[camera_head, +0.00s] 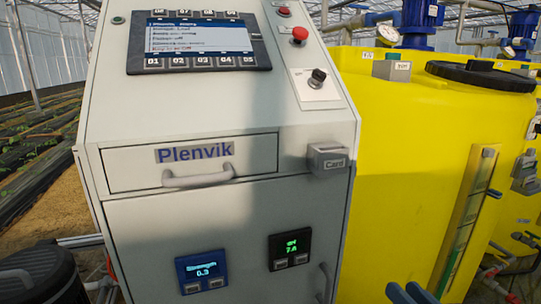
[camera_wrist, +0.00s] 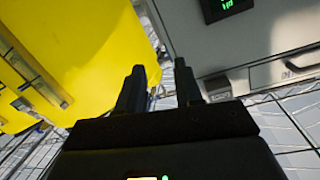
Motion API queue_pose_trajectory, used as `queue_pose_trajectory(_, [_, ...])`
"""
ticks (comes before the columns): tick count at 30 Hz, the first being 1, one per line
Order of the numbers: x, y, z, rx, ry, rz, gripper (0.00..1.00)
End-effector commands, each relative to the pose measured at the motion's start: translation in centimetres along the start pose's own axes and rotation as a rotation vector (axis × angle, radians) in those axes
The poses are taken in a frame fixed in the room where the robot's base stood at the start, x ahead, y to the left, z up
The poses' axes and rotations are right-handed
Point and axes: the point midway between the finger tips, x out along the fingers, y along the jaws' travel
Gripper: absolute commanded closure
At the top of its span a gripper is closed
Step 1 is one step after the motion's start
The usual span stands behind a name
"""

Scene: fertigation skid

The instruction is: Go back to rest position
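My gripper (camera_wrist: 160,78) shows in the wrist view with its two dark fingers apart and nothing between them. Its fingertips also appear to show at the bottom edge of the head view (camera_head: 410,292), in front of the yellow tank. The rest of the arm is out of sight there. The grey control cabinet (camera_head: 120,225) fills the middle of the head view, and part of it shows at the upper right of the wrist view (camera_wrist: 200,30). Its drawer marked Plenvik (camera_head: 250,155) looks closed.
The yellow tank (camera_head: 410,150) stands right of the cabinet, with a black lid (camera_head: 480,75) and a level gauge (camera_head: 468,220). A card box (camera_head: 328,158) sticks out from the cabinet front. A black container (camera_head: 40,275) stands at lower left. Planted rows (camera_head: 30,135) lie beyond.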

Motion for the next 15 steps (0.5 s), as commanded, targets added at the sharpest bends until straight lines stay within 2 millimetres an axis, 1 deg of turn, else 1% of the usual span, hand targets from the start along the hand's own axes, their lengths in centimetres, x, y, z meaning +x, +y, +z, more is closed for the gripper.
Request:
queue_pose_trajectory(1, [-1.5,-0.3,1.7,0.016,-0.017,0.029,0.65])
queue_pose_trajectory(3, [-3.5,-0.6,3.6,0.028,-0.028,0.071,0.65])
queue_pose_trajectory(5, [-5.4,-0.9,5.0,0.033,-0.038,0.105,0.65])
queue_pose_trajectory(6, [-6.6,-1.1,5.8,0.036,-0.045,0.127,0.65])
queue_pose_trajectory(8, [-8.6,-1.4,7.0,0.035,-0.054,0.158,0.65])
queue_pose_trajectory(10, [-11.0,-1.7,8.2,0.03,-0.065,0.191,0.65])
queue_pose_trajectory(14, [-15.6,-2.5,9.6,0.009,-0.082,0.241,0.65])
queue_pose_trajectory(15, [-17.0,-2.8,9.9,0.0,-0.088,0.252,0.65])
